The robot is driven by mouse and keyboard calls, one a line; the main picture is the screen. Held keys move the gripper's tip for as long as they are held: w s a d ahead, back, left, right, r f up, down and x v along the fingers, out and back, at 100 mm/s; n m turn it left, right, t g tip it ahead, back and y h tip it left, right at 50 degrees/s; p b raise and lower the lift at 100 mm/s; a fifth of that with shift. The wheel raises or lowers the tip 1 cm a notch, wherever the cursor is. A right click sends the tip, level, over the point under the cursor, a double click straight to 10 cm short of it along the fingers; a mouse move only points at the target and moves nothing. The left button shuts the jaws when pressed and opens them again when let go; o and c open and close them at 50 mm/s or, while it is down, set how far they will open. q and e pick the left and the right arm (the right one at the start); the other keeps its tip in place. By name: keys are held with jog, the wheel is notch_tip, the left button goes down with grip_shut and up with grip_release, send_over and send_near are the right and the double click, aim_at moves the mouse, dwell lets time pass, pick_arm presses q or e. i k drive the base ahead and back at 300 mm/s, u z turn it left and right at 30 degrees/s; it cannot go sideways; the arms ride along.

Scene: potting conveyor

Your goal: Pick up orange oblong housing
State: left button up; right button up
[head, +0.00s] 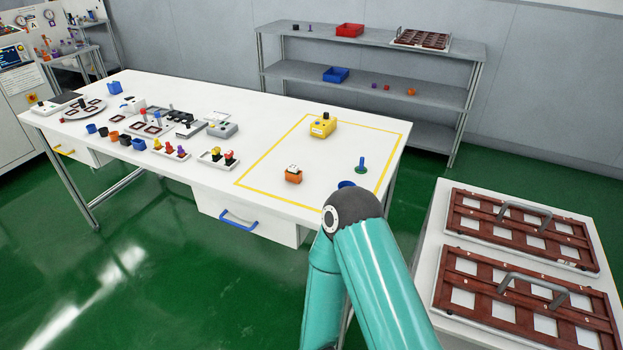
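An orange block-like housing (293,176) with a pale top stands on the white table (220,110), inside the yellow taped square near its front edge. It looks oblong, but it is small in the view. A second small orange piece (125,139) stands in the row of dark and blue cups at the left front of the table. One of my teal arms rises from the bottom, its dark joint in front of the table's right front. Neither gripper shows in the head view.
Racks (520,229) with handles lie on the right table. Shelves (365,82) stand behind; green floor lies in front.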

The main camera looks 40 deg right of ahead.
aim_at(293, 178)
jog(key=z, duration=0.45)
jog(key=i, duration=0.25)
jog(key=z, duration=0.25)
